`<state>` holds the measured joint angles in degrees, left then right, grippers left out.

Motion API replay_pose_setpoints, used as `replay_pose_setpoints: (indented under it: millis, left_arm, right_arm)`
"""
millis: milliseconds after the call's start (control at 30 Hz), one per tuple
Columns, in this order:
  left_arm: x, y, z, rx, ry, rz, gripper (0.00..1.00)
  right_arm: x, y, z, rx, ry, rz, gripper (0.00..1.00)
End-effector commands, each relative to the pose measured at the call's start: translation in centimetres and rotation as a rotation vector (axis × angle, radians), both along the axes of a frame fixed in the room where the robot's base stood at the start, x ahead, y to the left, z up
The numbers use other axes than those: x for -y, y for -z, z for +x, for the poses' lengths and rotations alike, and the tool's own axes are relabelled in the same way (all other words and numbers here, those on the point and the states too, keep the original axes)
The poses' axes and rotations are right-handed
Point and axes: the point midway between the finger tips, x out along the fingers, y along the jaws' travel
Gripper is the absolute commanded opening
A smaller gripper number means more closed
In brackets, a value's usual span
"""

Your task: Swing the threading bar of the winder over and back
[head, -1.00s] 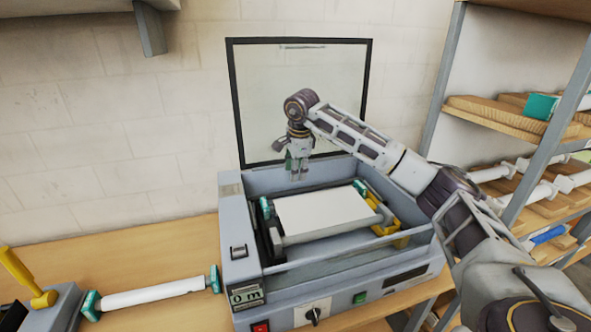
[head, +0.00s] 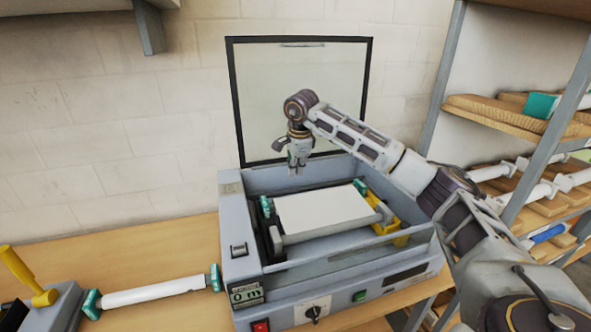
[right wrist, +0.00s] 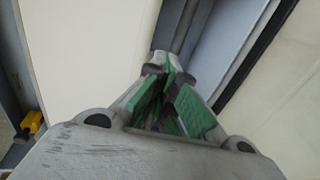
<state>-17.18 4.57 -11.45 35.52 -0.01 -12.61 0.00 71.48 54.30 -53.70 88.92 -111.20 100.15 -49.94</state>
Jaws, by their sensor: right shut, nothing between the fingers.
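The winder (head: 345,290) is a grey box machine on the bench with its dark-framed clear lid (head: 335,80) raised. A wide white roll (head: 325,215) lies inside between teal end pieces. A grey bar (head: 325,234) runs along the roll's front side; I cannot tell for certain that it is the threading bar. My right gripper (head: 297,168) points down above the rear of the housing, behind the roll, apart from it. It is shut and empty. The right wrist view shows its green-padded fingers (right wrist: 165,85) beside the white roll (right wrist: 90,60). My left gripper is not in view.
A white roller with teal ends (head: 155,292) lies on the bench at left, beside a yellow-handled device (head: 42,297). A yellow part (head: 390,228) sits at the winder's right end. Shelves with rollers (head: 535,190) stand at right.

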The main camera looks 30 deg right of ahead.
Motion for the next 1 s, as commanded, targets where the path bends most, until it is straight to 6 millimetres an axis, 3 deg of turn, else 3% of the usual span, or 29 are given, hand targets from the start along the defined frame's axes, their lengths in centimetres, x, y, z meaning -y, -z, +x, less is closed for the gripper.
replay_pose_setpoints:
  millis: [100,400,767,1000]
  left_arm:
    - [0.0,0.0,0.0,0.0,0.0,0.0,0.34]
    - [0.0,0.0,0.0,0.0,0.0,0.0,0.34]
    - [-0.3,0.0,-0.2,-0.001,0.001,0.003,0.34]
    - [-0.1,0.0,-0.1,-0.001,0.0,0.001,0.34]
  right_arm:
    - [0.0,0.0,0.0,0.0,0.0,0.0,0.02]
    - [0.0,0.0,0.0,0.0,0.0,0.0,0.41]
    - [0.0,-0.1,0.0,0.0,0.0,0.0,0.41]
    - [-0.1,-1.3,-0.3,0.001,0.0,0.001,0.41]
